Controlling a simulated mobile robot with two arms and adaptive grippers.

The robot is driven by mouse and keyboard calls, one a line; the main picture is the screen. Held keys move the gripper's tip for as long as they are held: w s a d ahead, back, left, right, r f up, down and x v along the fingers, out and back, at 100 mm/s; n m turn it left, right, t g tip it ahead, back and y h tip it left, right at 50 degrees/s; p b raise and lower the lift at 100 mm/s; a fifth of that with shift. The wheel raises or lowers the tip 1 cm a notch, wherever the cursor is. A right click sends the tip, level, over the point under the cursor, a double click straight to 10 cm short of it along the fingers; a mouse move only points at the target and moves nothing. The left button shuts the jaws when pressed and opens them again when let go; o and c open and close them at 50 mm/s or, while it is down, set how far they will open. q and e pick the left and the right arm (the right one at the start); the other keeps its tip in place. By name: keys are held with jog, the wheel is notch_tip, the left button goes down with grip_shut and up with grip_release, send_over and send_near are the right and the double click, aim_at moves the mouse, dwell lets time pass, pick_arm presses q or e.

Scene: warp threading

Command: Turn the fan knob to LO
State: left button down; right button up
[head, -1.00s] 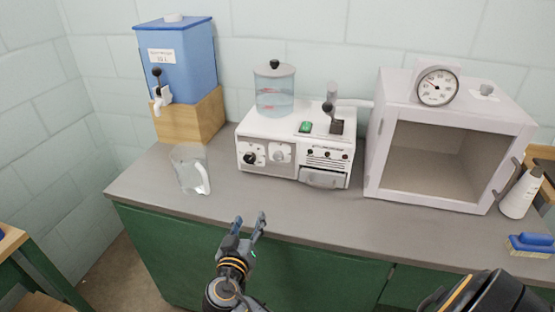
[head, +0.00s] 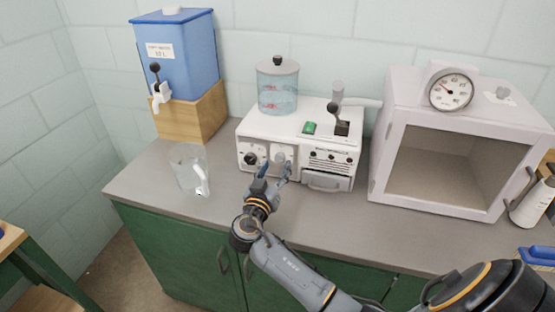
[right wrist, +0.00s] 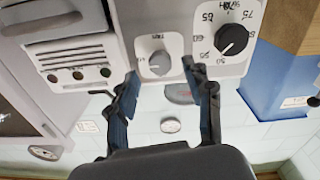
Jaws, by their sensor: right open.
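The fan knob is a light grey knob on a pale plate on the white machine's front panel (head: 280,155). In the right wrist view, which is upside down, the fan knob (right wrist: 159,63) shows between my fingertips, with a small label on its plate that is too blurred to read fully. My right gripper (head: 276,170) is open and empty just in front of the panel, one finger on each side of the knob in the wrist view (right wrist: 160,72). I cannot tell whether the fingers touch the knob. My left gripper is not in view.
A black dial with numbers (right wrist: 232,40) sits close beside the fan knob. A clear pitcher (head: 188,170) stands left on the counter, below a blue water tank (head: 175,60). A white oven-like box (head: 450,160) stands right. The counter between is mostly clear.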

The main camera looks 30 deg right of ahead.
aim_at(280, 157)
jog(key=shift+x, duration=0.95)
jog(key=shift+w+d, duration=0.2)
jog(key=shift+w, duration=0.05)
grip_shut()
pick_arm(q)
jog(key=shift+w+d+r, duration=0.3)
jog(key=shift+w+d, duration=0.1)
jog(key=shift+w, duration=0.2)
